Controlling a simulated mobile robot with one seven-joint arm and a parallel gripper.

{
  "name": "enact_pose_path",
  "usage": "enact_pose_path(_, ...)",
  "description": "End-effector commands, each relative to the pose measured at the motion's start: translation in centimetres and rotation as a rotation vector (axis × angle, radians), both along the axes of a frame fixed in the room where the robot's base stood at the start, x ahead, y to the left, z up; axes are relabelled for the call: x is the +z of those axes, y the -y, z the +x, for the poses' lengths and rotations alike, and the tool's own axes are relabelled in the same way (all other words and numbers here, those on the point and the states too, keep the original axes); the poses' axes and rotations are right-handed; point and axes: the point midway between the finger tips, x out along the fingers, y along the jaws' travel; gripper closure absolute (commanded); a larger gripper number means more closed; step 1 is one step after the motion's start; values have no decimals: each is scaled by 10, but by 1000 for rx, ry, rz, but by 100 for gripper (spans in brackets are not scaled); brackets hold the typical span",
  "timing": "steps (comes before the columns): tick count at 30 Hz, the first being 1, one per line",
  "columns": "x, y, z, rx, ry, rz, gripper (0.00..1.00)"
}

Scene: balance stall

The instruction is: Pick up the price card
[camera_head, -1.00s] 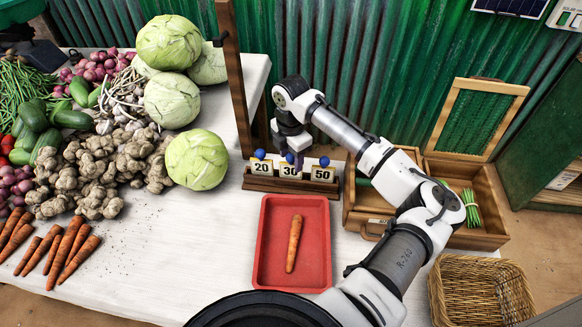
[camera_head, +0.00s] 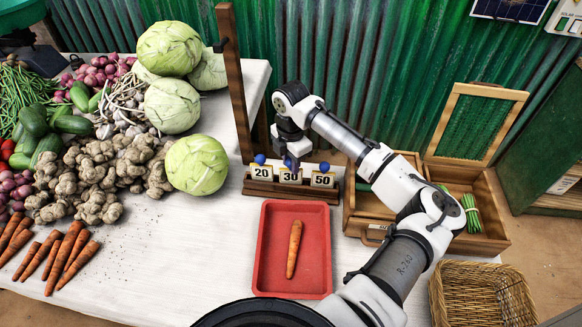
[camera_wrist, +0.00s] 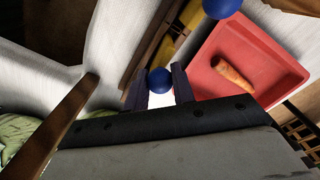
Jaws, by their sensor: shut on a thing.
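Three white price cards stand in a row in a wooden holder (camera_head: 290,190): the 20 card (camera_head: 261,172), the 30 card (camera_head: 290,176) and the 50 card (camera_head: 322,179). The 20 and 50 cards show blue ball knobs on top. My gripper (camera_head: 291,162) comes down from above onto the top of the 30 card and hides its knob. In the wrist view my gripper (camera_wrist: 160,85) has its fingers on either side of a blue knob (camera_wrist: 159,81), shut on it. The 30 card still stands in the row at the holder.
A red tray (camera_head: 262,275) with a carrot (camera_head: 294,249) lies in front of the holder. A wooden post (camera_head: 236,90) rises at its left, near a cabbage (camera_head: 197,164). A wooden box (camera_head: 470,240) and a wicker basket (camera_head: 480,290) stand at the right.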

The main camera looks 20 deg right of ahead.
Motion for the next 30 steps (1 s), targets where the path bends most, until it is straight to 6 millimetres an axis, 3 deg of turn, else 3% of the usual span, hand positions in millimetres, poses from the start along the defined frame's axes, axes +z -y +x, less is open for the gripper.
enact_pose_path(8,27,0,1,4,4,-2,100)
enact_pose_path(14,72,-1,1,4,5,-1,100)
enact_pose_path(22,151,0,1,2,4,-4,100)
enact_pose_path(30,191,0,1,1,2,-3,100)
